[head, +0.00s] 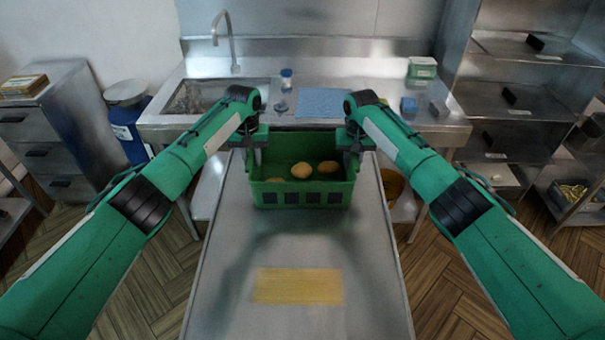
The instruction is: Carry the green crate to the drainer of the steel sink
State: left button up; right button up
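The green crate (303,199) is at the far end of a steel table in front of me, with a few round brown items (301,170) inside it. My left gripper (257,160) is at the crate's left side wall and my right gripper (350,163) is at its right side wall. The fingertips are partly hidden at the rim, so I cannot tell whether they are closed on it. The steel sink (218,95) stands behind the crate, its basin on the left and its flat drainer (385,117) to the right.
A yellow mat (298,286) lies on the near table (310,240). A blue bin (127,125) stands left; steel shelves (512,100) stand right.

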pick_arm(q)
grip_shut()
pick_arm(e)
grip_shut()
pick_arm(q)
jog(key=shift+w+r, duration=0.1)
jog(key=shift+r, duration=0.1)
pick_arm(e)
jog(key=shift+w+r, duration=0.1)
jog(key=shift+r, duration=0.1)
